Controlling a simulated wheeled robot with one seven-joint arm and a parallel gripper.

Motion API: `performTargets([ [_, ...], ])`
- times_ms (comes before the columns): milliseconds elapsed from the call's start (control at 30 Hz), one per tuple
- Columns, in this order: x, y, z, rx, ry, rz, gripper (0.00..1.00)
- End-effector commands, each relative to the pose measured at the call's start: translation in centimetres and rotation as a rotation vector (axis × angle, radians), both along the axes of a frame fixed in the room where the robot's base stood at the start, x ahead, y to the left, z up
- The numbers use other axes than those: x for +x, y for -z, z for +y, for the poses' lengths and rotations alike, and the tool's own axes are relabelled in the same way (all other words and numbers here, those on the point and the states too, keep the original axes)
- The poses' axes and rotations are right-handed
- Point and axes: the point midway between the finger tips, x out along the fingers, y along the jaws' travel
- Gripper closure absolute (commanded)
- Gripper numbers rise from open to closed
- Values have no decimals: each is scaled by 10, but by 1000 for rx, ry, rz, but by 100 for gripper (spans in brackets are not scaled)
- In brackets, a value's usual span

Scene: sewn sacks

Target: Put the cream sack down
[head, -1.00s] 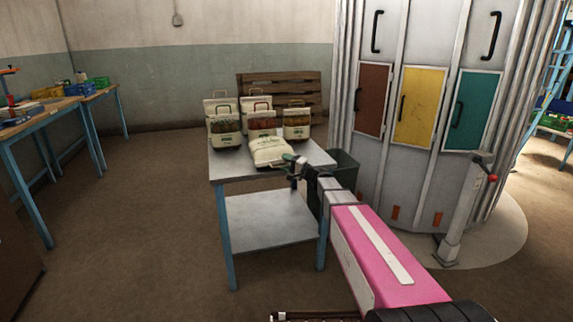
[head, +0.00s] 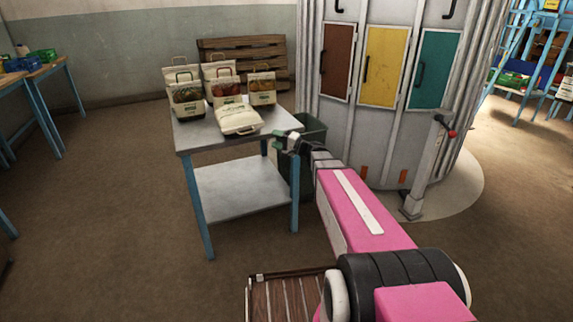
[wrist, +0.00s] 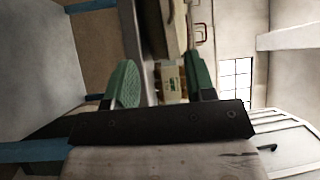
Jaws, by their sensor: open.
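The cream sack (head: 239,120) lies on its side at the front of the grey table (head: 187,138), its dark handle towards the table's front edge. It rests on the tabletop in front of several upright sacks. My gripper (head: 281,142) is just off the table's right edge, apart from the sack, with nothing held. In the wrist view my gripper (wrist: 160,84) has its two green fingers spread wide. Between and beyond them are parts of the table and cream sacks, too partial to tell which is which.
Several upright cream sacks with printed fronts (head: 187,93) stand at the back of the table. A dark green bin (head: 312,133) is by its right side. A metal silo with brown, yellow (head: 387,67) and teal panels stands to the right.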

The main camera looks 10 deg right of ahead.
Motion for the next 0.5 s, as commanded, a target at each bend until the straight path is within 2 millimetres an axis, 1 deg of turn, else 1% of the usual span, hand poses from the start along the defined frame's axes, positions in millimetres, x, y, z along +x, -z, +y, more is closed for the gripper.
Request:
performTargets([
  [167, -32, 29, 14, -160, -71, 57, 50],
  [300, -67, 64, 23, -349, -148, 128, 50],
  [367, -84, 81, 23, -440, -181, 164, 50],
  [400, -96, 92, 23, -506, -203, 188, 50],
  [467, -115, 109, 19, -609, -234, 228, 50],
  [500, -128, 120, 16, -679, -254, 257, 50],
])
